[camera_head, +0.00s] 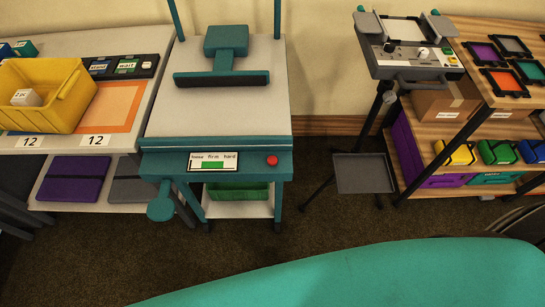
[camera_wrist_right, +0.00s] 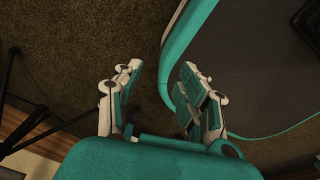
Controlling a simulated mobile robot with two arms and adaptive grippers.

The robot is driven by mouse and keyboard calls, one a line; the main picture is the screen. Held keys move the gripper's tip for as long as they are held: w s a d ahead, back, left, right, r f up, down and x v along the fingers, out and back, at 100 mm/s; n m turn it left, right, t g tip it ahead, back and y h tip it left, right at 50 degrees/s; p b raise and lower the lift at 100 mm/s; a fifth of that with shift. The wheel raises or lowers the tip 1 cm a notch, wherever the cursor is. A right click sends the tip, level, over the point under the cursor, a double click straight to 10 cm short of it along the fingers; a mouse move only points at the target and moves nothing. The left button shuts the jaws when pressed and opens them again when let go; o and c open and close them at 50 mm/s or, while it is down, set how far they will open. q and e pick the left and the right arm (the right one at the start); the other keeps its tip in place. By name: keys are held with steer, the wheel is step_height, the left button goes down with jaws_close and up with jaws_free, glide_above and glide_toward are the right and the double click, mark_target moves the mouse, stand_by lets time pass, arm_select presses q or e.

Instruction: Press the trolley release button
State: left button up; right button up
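A round red button (camera_head: 272,160) sits on the teal front panel of a press-like station (camera_head: 215,165), right of a small gauge (camera_head: 212,161) marked "loose firm hard". No label naming a trolley is readable on it. A grey control box (camera_head: 410,62) on a stand at the right carries small dark and white knobs; their labels are too small to read. My right gripper (camera_wrist_right: 160,72) shows in the right wrist view with its fingers apart and nothing between them, above dark carpet. Neither gripper shows in the head view.
Left of the station is a table with a yellow bin (camera_head: 42,95). A grey tray (camera_head: 364,173) on the stand juts out low at centre right. Shelves (camera_head: 470,150) with bins stand at the right. Carpet (camera_head: 270,250) before the station is open.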

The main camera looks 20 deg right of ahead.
jaws_close()
steer(key=shift+d, duration=0.2)
stand_by(1.1)
